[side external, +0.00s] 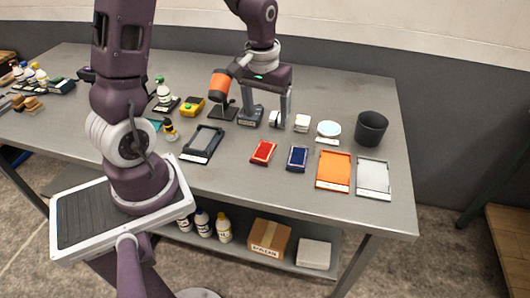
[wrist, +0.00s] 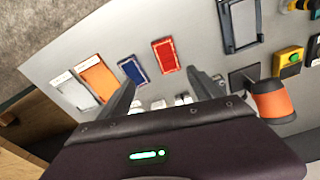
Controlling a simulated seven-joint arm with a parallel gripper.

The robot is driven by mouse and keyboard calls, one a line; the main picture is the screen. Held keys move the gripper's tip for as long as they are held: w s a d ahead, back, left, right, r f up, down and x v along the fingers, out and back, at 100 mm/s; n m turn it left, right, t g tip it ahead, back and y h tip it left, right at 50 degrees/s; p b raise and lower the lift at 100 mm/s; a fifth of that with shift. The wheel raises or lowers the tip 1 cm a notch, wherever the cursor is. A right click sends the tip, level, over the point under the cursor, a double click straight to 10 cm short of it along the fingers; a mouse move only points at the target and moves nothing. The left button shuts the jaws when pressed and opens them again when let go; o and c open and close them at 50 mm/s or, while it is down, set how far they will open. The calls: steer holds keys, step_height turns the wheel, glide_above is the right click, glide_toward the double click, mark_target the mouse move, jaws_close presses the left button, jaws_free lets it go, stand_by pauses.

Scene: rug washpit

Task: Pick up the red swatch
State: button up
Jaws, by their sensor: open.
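The red swatch (side external: 263,152) lies flat on the grey table, just left of a blue swatch (side external: 297,157). In the wrist view the red swatch (wrist: 166,55) lies beyond my fingertips, and the blue swatch (wrist: 134,69) lies to its left. My gripper (side external: 268,119) is open and empty, behind the red swatch in the side view. In the wrist view my gripper (wrist: 160,88) shows its two fingers spread wide, with the red swatch ahead of the gap between them. Neither swatch is touched.
Right of the swatches lie an orange tray (side external: 333,170) and a grey tray (side external: 374,177). A dark cup (side external: 371,128) stands at the back right. A black frame (side external: 202,143) lies to the left. Small white blocks (side external: 302,123) sit near my fingers. The front table strip is clear.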

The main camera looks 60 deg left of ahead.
steer(key=n+g, duration=0.1)
glide_above(264, 151)
steer(key=f, duration=0.4)
steer(key=a+f, duration=0.1)
steer(key=f, duration=0.8)
steer(key=shift+d+f, duration=0.2)
steer(key=shift+d, duration=0.2)
steer(key=shift+c, duration=0.4)
